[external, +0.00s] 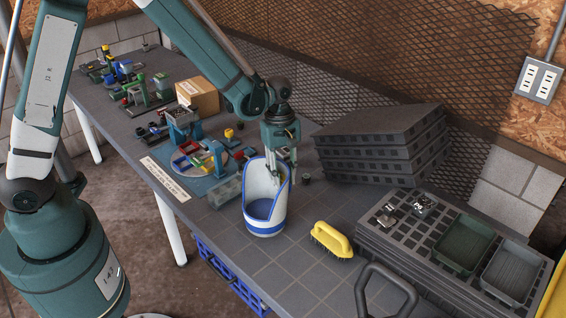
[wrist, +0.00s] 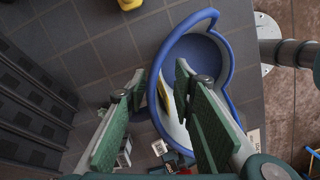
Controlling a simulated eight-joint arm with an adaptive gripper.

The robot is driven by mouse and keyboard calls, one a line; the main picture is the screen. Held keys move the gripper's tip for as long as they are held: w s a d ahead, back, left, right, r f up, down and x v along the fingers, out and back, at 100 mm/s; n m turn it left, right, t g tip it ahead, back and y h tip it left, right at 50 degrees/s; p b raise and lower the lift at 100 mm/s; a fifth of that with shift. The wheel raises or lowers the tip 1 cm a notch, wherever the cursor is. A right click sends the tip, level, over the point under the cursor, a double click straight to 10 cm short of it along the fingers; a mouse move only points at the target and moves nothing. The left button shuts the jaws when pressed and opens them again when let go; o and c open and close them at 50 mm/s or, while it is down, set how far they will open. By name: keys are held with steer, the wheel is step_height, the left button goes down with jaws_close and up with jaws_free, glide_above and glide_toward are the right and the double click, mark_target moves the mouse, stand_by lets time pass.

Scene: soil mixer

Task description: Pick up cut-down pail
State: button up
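The cut-down pail (external: 265,212) is white with blue bands and a blue inside, one side cut low. It stands upright on the grey bench. In the wrist view its blue rim and inside (wrist: 208,52) fill the upper middle. My gripper (external: 287,172) is open at the pail's far, right-hand wall. In the wrist view the gripper (wrist: 162,82) has one finger over the pail's inside and the other outside, with the rim between them. Whether either finger touches the wall is not clear. A yellow patch (wrist: 164,92) shows by the wall between the fingers.
A yellow brush (external: 331,240) lies right of the pail. A grey block (external: 225,190) stands close on its left. Stacked black trays (external: 380,150) and a grid rack (external: 410,245) are at right. Small coloured parts (external: 200,158) and a cardboard box (external: 197,95) are behind left.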

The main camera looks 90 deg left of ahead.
steer(key=shift+w+d+f, duration=0.1)
steer(key=shift+d+f, duration=0.05)
steer(key=shift+f, duration=0.75)
steer(key=shift+d+f, duration=0.15)
steer(key=shift+f, duration=0.75)
jaws_close()
